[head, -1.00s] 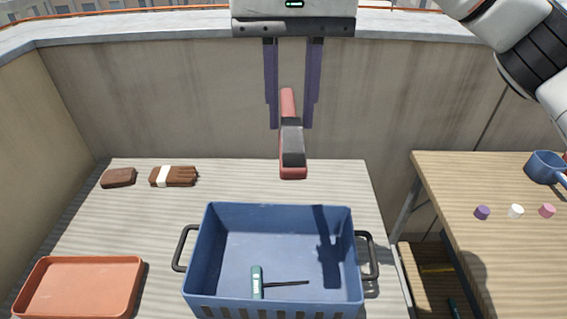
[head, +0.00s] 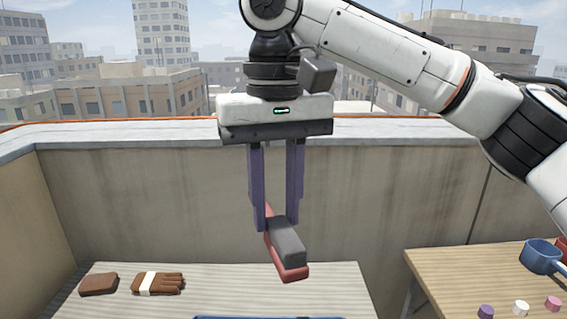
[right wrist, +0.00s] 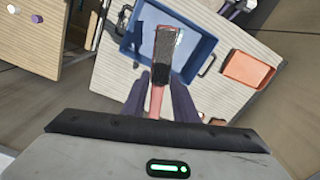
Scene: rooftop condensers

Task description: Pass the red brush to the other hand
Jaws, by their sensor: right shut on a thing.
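The red brush (head: 292,274) has a red body with a dark grey block of bristles. My right gripper (head: 278,222) is shut on its handle and holds it in the air, with the bristle end tilted down toward me. In the right wrist view the brush (right wrist: 165,55) reaches out from between the purple fingers (right wrist: 157,92), above the blue crate (right wrist: 203,48). My left gripper is not in the head view. A small purple and white shape at the top right edge of the right wrist view may be it, too cut off to judge.
A brown block (head: 98,284) and brown gloves with a white band (head: 158,284) lie at the table's back left. An orange tray (right wrist: 246,69) is beside the crate. A wooden table (head: 440,272) with a blue mug (head: 541,257) and small caps stands right. A concrete wall (head: 150,205) is behind.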

